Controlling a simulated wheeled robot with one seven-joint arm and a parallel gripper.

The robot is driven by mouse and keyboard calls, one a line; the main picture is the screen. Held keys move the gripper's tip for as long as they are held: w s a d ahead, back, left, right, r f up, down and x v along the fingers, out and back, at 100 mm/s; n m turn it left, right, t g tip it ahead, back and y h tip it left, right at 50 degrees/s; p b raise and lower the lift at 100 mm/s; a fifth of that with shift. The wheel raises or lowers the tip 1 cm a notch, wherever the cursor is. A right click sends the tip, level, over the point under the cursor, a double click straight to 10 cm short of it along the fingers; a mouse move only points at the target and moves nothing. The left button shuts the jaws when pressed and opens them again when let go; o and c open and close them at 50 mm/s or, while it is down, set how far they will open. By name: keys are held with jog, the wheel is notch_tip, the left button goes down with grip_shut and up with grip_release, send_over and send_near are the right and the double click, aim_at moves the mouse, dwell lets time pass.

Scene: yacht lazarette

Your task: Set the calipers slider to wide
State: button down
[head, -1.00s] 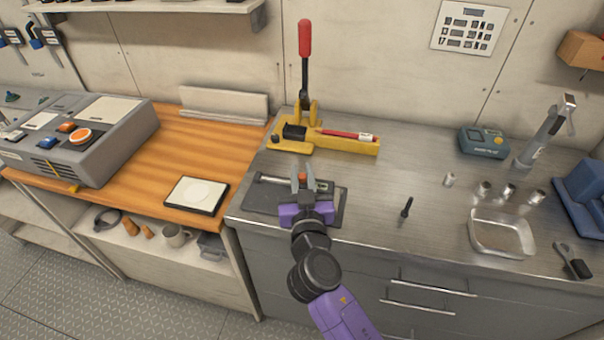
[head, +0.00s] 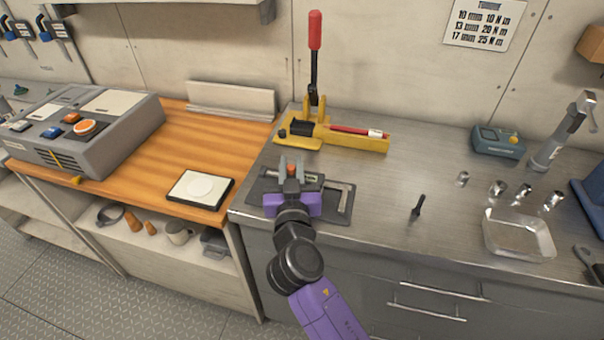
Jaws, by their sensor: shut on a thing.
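The calipers (head: 340,186) lie on a dark mat (head: 344,214) near the left front of the steel counter. Their metal beam shows to the right of my gripper, with a jaw at its right end. My gripper (head: 291,168), with a purple body, is over the left part of the mat. Its fingers are shut on the small red-orange slider (head: 292,170). The gripper and wrist hide much of the left part of the calipers, and the exact scale reading cannot be told.
A yellow lever press (head: 345,140) with a red handle stands behind the mat. A small black tool (head: 417,206) lies to the right, beside a clear metal tray (head: 520,235) and several metal sockets. The counter between mat and tray is mostly free.

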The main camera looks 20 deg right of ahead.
aim_at(291, 171)
jog(key=c, duration=1.3)
grip_release()
jog(key=b+v, duration=0.1)
jog(key=v, duration=0.5)
jog(key=shift+s+a+f, duration=0.1)
jog(key=shift+s+f, duration=0.05)
jog(key=shift+s, duration=0.2)
jog(key=shift+s+a, duration=0.15)
jog(key=shift+s, duration=0.4)
jog(key=shift+a, duration=0.1)
